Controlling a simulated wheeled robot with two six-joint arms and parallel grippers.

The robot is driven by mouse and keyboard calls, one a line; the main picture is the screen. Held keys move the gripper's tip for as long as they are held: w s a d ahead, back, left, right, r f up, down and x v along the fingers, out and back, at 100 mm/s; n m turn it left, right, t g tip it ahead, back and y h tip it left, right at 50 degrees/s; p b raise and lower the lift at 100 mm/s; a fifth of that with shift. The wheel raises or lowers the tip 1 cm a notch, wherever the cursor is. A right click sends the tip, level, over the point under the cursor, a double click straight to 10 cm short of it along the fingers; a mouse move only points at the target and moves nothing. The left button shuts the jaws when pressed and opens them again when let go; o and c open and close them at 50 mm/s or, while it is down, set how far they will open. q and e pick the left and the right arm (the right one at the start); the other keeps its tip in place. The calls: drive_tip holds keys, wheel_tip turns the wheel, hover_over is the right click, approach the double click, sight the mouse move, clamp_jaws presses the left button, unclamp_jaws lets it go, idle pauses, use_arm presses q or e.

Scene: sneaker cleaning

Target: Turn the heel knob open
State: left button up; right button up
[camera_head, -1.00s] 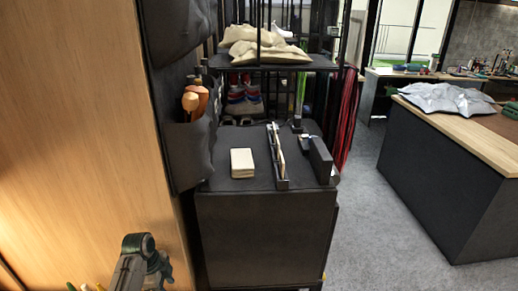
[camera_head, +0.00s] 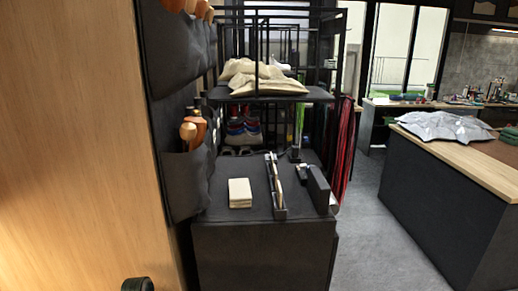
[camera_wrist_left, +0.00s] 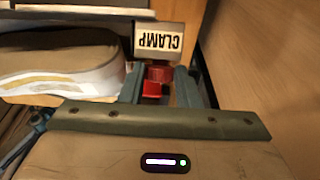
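In the left wrist view a small red knob (camera_wrist_left: 158,74) sits below a pale label plate (camera_wrist_left: 160,42) that reads CLAMP, upside down. My left gripper (camera_wrist_left: 158,84) has one finger on each side of the knob. The knob's turn position cannot be read. In the head view the knob and both grippers are out of view.
A wooden panel stands close on the right in the wrist view. In the head view a dark cabinet (camera_head: 262,250) carries a cream block (camera_head: 240,193) and a slotted holder (camera_head: 279,210). A wood-topped counter (camera_head: 480,160) stands right, with open grey floor between.

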use_arm(q)
drive_tip(key=shift+c, duration=0.8)
drive_tip(key=shift+s+r+n+t+p, duration=0.2)
drive_tip(key=shift+n+t+p, duration=0.3)
drive_tip(key=shift+t, duration=0.8)
drive_tip(key=shift+w, duration=0.1)
drive_tip(key=shift+r, duration=0.1)
drive_tip(key=o, duration=0.7)
drive_tip(key=shift+w, duration=0.1)
drive_tip(key=shift+o, duration=0.3)
drive_tip(key=shift+w+f, duration=0.15)
drive_tip(key=shift+f, duration=0.05)
